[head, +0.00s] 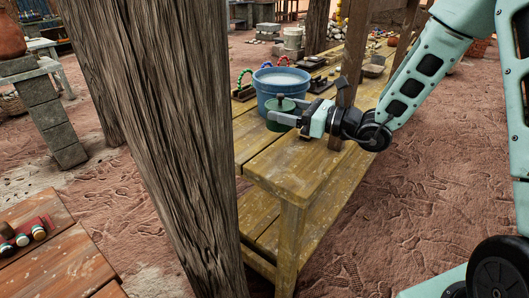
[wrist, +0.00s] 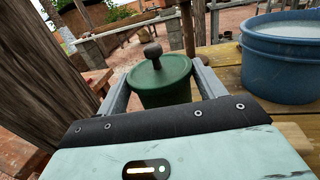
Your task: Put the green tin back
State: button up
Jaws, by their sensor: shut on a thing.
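The green tin (wrist: 162,86) has a round lid with a dark knob and sits upright between the fingers of my gripper (wrist: 160,92) in the wrist view. In the head view the tin (head: 281,106) is at the near left of a blue bucket, over the yellow wooden bench (head: 290,172). My gripper (head: 291,114) is shut on the tin from the right. I cannot tell whether the tin's bottom touches the bench.
The blue bucket (head: 279,84) stands right behind the tin; it also shows in the wrist view (wrist: 283,65). A thick wooden post (head: 165,130) rises left of the bench. A low plank table (head: 50,255) holds small jars (head: 22,240). The bench's near end is clear.

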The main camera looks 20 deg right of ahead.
notch_tip(320, 180, down, 10)
jog(key=shift+r+b, duration=0.1)
jog(key=shift+b, duration=0.5)
jog(key=shift+f, duration=0.2)
jog(key=o, duration=1)
jog(key=shift+c, duration=0.2)
